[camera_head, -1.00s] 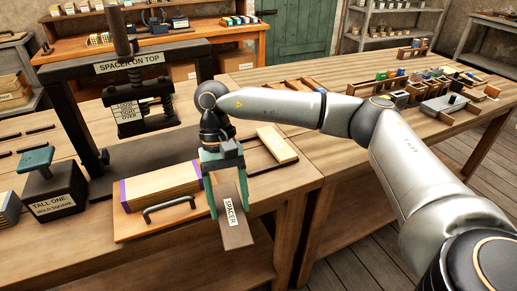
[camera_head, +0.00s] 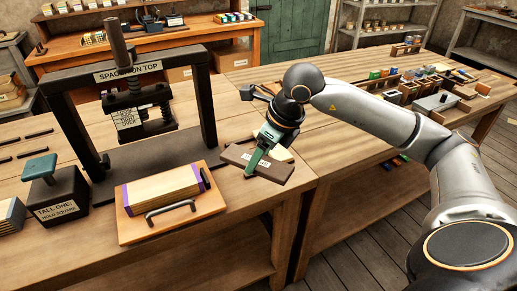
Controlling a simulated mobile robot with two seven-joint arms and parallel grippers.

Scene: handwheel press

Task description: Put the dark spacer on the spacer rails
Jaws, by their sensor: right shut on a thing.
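The dark spacer (camera_head: 237,154) is a flat dark brown board with a white label, near the bench's front right corner. My right gripper (camera_head: 258,164) has green fingers and is shut on the spacer, from above, across its middle. The spacer lies roughly level, its long side running left to right; I cannot tell whether it touches the bench. A pale block (camera_head: 283,155) shows partly behind the gripper. Rails under the spacer are hidden; thin dark strips (camera_head: 38,133) lie on the bench at the far left. My left gripper is out of view.
The black press (camera_head: 212,115) with the sign "SPACER ON TOP" stands left of the spacer. A wooden board with a handle (camera_head: 170,207) carries a pale, purple-edged stack (camera_head: 163,187) in front of it. A dark block with a green top (camera_head: 60,192) stands at left.

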